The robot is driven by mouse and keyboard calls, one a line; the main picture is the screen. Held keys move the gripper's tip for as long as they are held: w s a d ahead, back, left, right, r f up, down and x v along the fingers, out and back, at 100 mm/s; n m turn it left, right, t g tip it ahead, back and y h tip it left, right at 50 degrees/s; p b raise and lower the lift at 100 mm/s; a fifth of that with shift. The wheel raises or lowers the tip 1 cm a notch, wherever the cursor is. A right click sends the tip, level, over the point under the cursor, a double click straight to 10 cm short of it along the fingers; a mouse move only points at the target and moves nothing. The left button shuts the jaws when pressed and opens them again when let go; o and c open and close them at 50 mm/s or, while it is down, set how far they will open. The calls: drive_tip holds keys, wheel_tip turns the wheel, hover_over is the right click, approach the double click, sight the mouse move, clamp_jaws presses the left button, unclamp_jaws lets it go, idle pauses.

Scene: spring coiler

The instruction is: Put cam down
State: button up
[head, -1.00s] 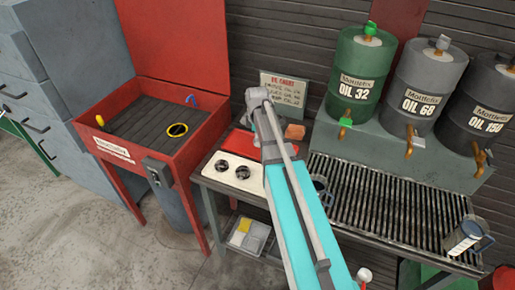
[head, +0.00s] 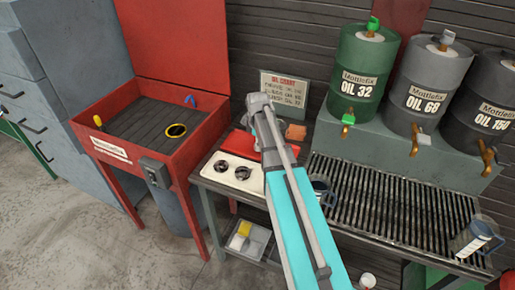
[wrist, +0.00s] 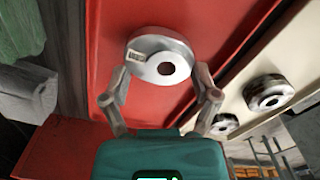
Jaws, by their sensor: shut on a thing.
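The cam (wrist: 160,58) is a silver disc with a round hole off its middle and a small marked label. In the wrist view it lies between the fingertips of my gripper (wrist: 160,88), which is shut on it. A red surface (wrist: 110,30) is behind the disc; I cannot tell whether the disc touches it. In the head view my arm hides most of the gripper and the cam, over the red mat (head: 240,143) on the bench.
A white plate (head: 228,178) with two dark-centred round parts is at the bench's front left. A brick-coloured block (head: 296,132) and an oil chart (head: 285,88) stand behind. A mug (head: 322,188) and a drip grate (head: 390,205) are to the right. A red wash basin (head: 110,150) stands left.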

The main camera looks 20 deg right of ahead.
drive_tip(key=shift+f, duration=0.4)
drive_tip(key=shift+f+b, duration=0.1)
drive_tip(key=shift+b, duration=0.2)
drive_tip(key=o, duration=1.1)
wheel_tip(320, 180, up, 12)
drive_tip(key=p, duration=1.2)
idle(0.3)
drive_tip(key=shift+s+a+m, duration=2.25)
drive_tip(key=shift+s+a, duration=0.05)
drive_tip(key=shift+s, duration=0.6)
drive_tip(key=shift+s+a+m, duration=2.25)
drive_tip(key=shift+s+m, duration=0.05)
drive_tip(key=shift+s, duration=0.65)
drive_tip(key=shift+s+a+m, duration=2.25)
drive_tip(key=shift+s+a, duration=0.05)
drive_tip(key=shift+s, duration=0.6)
